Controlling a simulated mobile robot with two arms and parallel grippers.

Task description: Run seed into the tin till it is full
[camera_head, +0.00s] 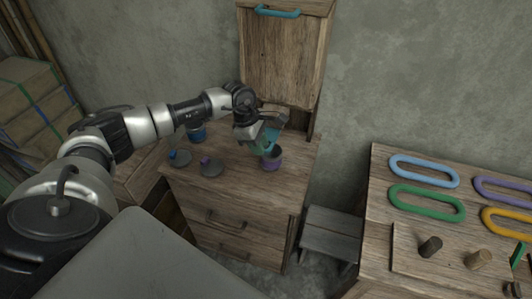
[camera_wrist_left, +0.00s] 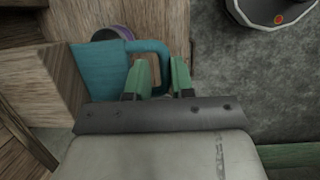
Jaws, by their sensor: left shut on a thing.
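A purple tin (camera_head: 271,161), open at the top, stands on the wooden cabinet top (camera_head: 240,179) below a tall wooden box (camera_head: 284,58). A teal piece with a loop handle (camera_head: 269,136) is just above the tin; it also shows in the left wrist view (camera_wrist_left: 98,72). My left gripper (camera_head: 262,128) is shut on this teal piece, its green fingers (camera_wrist_left: 162,78) at the loop. A purple rim (camera_wrist_left: 113,33) shows behind the teal piece in the wrist view. I cannot see any seed or how full the tin is. My right gripper is not in view.
A blue tin (camera_head: 197,135) and two grey lids, one with a blue knob (camera_head: 180,157) and one with a purple knob (camera_head: 211,167), are on the cabinet. A grey stool (camera_head: 330,233) stands right of it. A wooden bench with coloured loops (camera_head: 427,202) is further right.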

